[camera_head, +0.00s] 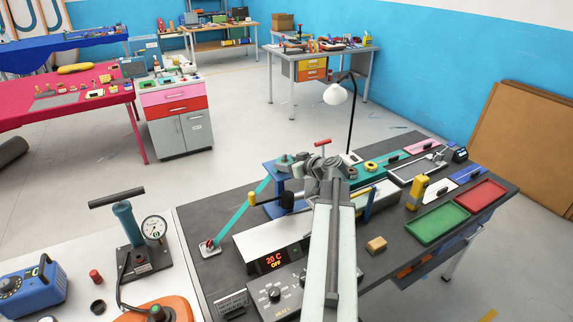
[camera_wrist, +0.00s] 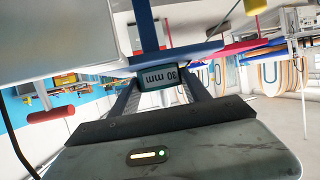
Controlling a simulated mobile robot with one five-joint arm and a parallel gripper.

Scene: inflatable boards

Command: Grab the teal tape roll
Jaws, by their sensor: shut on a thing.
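My gripper (camera_wrist: 158,88) is shut on a small dark teal piece (camera_wrist: 158,84) marked "30 mm", which sits between the two fingers in the wrist view. Only its labelled face shows clearly, so I cannot tell its full shape, but its colour fits the teal tape roll. In the head view my gripper (camera_head: 289,162) is above the blue stand (camera_head: 273,205), and the held piece is hard to make out there. The stand's blue plate (camera_wrist: 190,54) shows close behind the piece in the wrist view; I cannot tell whether they touch.
A teal strip (camera_head: 240,217) slants from the stand down to a small plate. A white-topped heater unit (camera_head: 262,241) stands in front.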

